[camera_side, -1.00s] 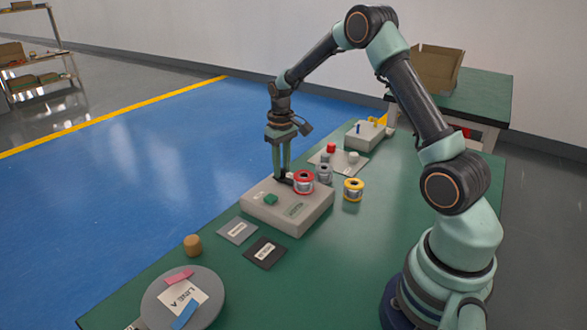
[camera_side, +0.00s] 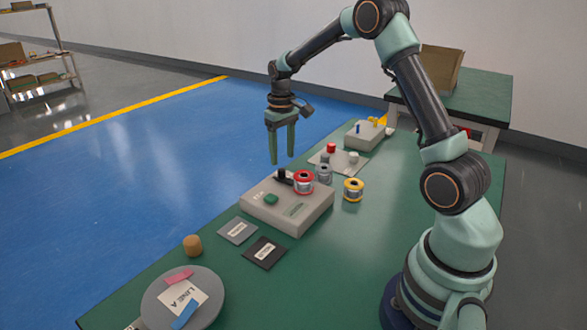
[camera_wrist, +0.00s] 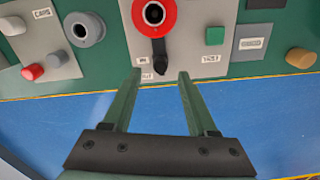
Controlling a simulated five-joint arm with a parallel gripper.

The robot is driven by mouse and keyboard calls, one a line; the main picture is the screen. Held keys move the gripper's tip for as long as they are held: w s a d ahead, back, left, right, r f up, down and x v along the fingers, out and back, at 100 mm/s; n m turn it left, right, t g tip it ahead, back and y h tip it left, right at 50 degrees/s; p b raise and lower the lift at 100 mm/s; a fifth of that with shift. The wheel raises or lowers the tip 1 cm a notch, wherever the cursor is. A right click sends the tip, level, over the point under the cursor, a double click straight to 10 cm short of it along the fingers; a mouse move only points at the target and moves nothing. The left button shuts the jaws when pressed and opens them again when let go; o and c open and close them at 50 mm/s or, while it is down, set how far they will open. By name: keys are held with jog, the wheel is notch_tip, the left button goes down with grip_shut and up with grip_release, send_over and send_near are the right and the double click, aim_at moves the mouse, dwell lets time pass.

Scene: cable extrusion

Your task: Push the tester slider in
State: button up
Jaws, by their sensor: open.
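The tester is a pale grey box (camera_side: 312,215) on the green bench, with a green button (camera_side: 270,198) on top. Its black slider knob (camera_side: 282,174) stands at the box's far left edge. In the wrist view the knob (camera_wrist: 159,62) sits at the end of a dark track, close to a small "IN" label (camera_wrist: 146,76). A red-rimmed spool (camera_side: 303,182) sits on the tester beside the track. My gripper (camera_side: 282,160) is open and empty, just above the knob and apart from it. In the wrist view its fingertips (camera_wrist: 160,75) flank the knob's end.
A grey spool (camera_side: 323,175) and a yellow spool (camera_side: 353,189) stand close to the tester. A plate with red and white caps (camera_side: 331,148) lies behind. Two label cards (camera_side: 238,231), a wooden peg (camera_side: 193,245) and a round grey disc (camera_side: 208,315) are in front.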

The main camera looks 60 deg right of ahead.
aim_at(283, 170)
notch_tip(283, 170, up, 8)
jog(key=shift+f, duration=0.15)
dwell(0.3)
jog(key=s+a+r+n+t, duration=0.1)
jog(key=s+a+r+t, duration=0.2)
jog(key=s+a+r, duration=0.5)
jog(key=s+a+f+n+t, duration=0.1)
jog(key=s+a+t, duration=0.1)
jog(key=s+a, duration=0.6)
jog(key=shift+s+f+t, duration=0.3)
jog(key=shift+s+f, duration=0.1)
jog(key=shift+s, duration=0.05)
jog(key=shift+a, duration=0.1)
dwell(1.1)
